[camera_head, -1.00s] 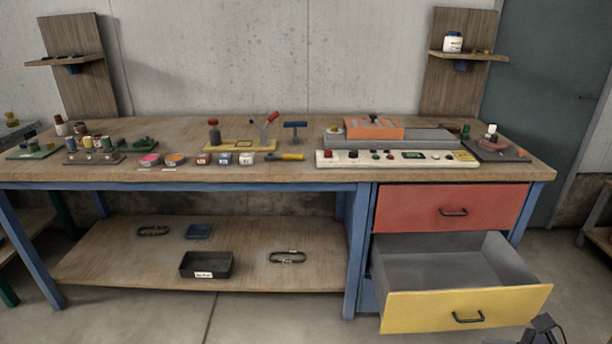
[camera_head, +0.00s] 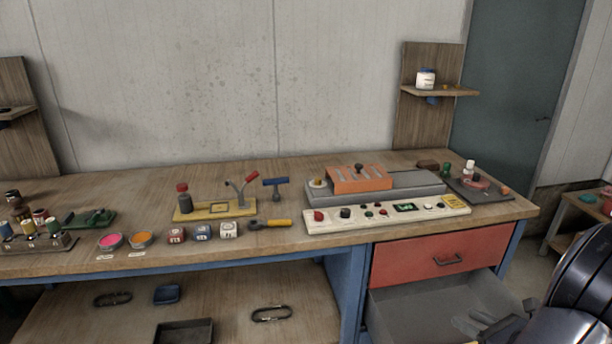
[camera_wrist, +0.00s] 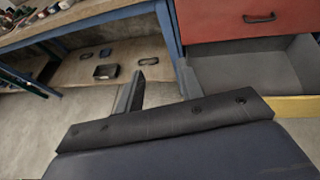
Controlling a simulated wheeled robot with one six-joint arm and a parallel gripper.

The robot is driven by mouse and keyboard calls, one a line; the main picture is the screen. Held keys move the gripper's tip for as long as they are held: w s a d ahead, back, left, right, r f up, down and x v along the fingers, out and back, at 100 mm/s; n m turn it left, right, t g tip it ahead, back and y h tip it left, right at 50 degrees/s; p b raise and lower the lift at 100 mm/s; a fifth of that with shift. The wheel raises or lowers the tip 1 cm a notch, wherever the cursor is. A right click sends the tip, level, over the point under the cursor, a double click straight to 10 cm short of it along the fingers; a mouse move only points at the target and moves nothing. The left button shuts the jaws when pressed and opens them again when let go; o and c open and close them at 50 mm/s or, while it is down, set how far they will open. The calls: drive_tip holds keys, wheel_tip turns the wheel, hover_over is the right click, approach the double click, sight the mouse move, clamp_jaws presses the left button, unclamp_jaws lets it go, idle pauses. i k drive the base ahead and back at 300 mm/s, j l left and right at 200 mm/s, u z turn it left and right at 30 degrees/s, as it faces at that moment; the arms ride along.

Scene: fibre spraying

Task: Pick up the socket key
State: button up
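A blue T-handled tool, which looks like the socket key (camera_head: 276,185), stands upright on the bench top in the head view, just right of the yellow stand (camera_head: 215,210). A yellow-handled tool (camera_head: 270,224) lies in front of it. My gripper (camera_wrist: 164,66) shows in the wrist view with its two fingers apart and nothing between them. It is low in front of the bench, near the open drawer, well away from the socket key. The socket key is not visible in the wrist view.
The workbench (camera_head: 330,245) has a shut red drawer (camera_head: 442,258) and an open grey-lined drawer (camera_head: 440,308) jutting out below it. A control panel (camera_head: 385,214) and an orange-topped grey unit (camera_head: 360,179) stand right of the key. Small lettered cubes (camera_head: 202,232) stand in front.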

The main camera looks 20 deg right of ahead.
sight(277, 196)
drive_tip(key=i+j+u, duration=0.15)
drive_tip(key=i+u, duration=0.15)
drive_tip(key=i, duration=0.55)
drive_tip(key=i+u, duration=0.35)
drive_tip(key=i, duration=0.5)
drive_tip(key=l, duration=0.35)
drive_tip(key=i, duration=0.05)
